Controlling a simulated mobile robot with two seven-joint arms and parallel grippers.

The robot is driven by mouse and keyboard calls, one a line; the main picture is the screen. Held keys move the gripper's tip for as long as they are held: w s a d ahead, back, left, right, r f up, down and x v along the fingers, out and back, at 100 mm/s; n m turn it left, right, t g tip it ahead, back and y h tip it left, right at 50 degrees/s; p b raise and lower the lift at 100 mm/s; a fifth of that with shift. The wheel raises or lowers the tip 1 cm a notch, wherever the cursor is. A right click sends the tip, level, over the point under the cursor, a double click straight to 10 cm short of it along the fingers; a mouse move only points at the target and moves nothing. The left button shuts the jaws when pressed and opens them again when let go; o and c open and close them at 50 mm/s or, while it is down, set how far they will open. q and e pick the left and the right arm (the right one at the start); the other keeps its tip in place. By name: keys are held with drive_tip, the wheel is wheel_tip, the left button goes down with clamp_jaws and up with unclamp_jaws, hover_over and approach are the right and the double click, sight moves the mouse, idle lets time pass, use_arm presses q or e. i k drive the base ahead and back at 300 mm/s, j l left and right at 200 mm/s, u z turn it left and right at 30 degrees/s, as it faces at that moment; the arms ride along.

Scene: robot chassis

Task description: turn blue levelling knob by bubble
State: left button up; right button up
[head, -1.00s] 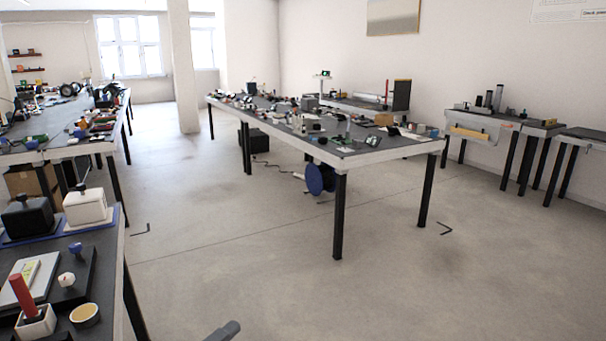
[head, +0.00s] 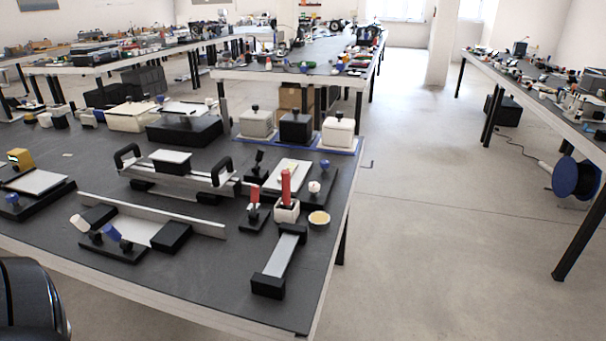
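Several blue knobs show on the near table (head: 215,290). One blue knob (head: 12,200) is at the front of a dark base with a pale plate (head: 36,181) at the far left; a yellow block with a small greenish window (head: 19,158) stands behind that plate. Another blue knob (head: 325,164) is beside a white-topped plate (head: 288,172), with a white knob (head: 314,187) near it. The bubble is too small to make out. Neither of my grippers is in view.
A long two-handled fixture (head: 180,170) and a metal bar (head: 150,215) occupy the table's middle. A white cup with a red handle (head: 287,209) and a black-ended strip (head: 280,262) stand near the right edge. Open floor lies to the right. A dark rounded shape fills the lower left corner.

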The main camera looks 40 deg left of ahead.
sight(324, 164)
drive_tip(key=u, duration=1.2)
